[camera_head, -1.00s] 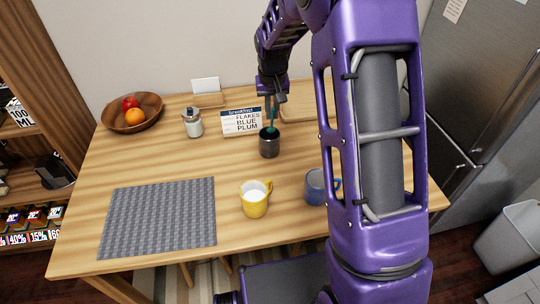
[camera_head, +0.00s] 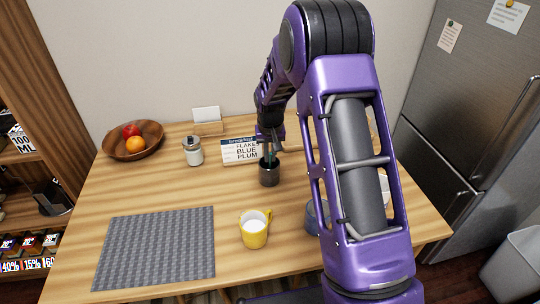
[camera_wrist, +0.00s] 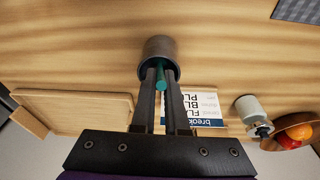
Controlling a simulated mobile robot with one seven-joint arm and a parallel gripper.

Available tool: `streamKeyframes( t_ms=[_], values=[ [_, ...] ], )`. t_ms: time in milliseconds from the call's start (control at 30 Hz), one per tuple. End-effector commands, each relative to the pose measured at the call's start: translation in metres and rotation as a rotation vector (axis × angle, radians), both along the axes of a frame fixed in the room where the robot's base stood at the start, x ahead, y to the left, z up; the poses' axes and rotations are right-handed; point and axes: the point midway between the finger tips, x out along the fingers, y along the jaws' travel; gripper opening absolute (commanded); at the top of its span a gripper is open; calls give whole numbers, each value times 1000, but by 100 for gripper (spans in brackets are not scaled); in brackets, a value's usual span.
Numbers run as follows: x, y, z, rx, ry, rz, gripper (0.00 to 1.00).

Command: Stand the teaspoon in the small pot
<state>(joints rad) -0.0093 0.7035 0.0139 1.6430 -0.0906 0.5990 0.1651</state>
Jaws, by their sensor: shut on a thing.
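The small pot (camera_head: 269,176) is a dark grey cup standing upright on the table, in front of the breakfast card; it also shows in the wrist view (camera_wrist: 157,47). The teaspoon has a teal handle (camera_wrist: 161,82), seen end-on between my fingers in the wrist view. My gripper (camera_wrist: 161,76) is shut on the teaspoon at the pot's mouth. In the head view my gripper (camera_head: 268,150) is right above the pot. The spoon's lower part is hidden by the pot and fingers, so I cannot tell how deep it reaches.
The breakfast card (camera_head: 240,150) stands close behind the pot. A glass jar (camera_head: 193,151) and a fruit bowl (camera_head: 133,141) are to the left. A yellow mug (camera_head: 254,229), a blue mug (camera_head: 314,216) and a grey mat (camera_head: 156,247) are nearer. A wooden tray (camera_wrist: 80,109) lies beside the pot.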

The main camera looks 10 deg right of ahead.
Motion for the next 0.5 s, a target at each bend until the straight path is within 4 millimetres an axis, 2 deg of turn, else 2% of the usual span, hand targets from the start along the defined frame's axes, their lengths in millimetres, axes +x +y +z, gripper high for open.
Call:
streamKeyframes(
  t_ms=[500],
  values=[
    [0,0,-10,0,-2,0,0]
  ],
)
